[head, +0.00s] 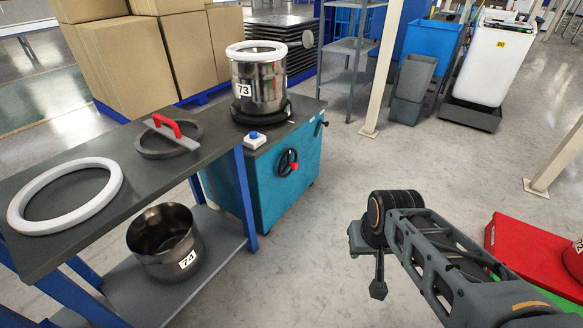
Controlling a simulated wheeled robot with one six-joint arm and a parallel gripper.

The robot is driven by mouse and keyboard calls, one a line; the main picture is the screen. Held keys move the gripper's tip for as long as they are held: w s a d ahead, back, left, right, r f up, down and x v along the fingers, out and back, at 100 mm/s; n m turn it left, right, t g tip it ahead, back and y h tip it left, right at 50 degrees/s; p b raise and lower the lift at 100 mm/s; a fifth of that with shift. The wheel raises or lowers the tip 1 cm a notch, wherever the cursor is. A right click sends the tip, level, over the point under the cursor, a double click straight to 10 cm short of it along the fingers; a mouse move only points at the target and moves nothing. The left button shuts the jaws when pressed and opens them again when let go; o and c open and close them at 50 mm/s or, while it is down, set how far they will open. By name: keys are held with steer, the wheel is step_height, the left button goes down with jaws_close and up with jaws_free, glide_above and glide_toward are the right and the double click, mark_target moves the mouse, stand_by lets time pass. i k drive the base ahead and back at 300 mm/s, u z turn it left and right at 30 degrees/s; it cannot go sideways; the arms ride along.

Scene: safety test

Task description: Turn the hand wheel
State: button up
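The hand wheel (288,162) is a small black wheel with a red knob at its lower right. It is mounted on the front of a teal cabinet (262,190) left of the picture's middle. My gripper (378,288) hangs at the end of my arm, right of and nearer than the cabinet, over open floor. It is well apart from the wheel. Only one dark finger shows clearly, so its opening cannot be told. I see nothing held.
A steel pot marked 73 (258,88) stands on the cabinet beside a blue button (253,136). At left, a workbench (105,143) carries rings and a red-handled tool (170,128). A red box (535,256) lies at right. Floor between cabinet and arm is clear.

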mark_target(294, 165)
steer(key=u, duration=0.7)
steer(key=i, duration=1.25)
steer(key=z, duration=0.7)
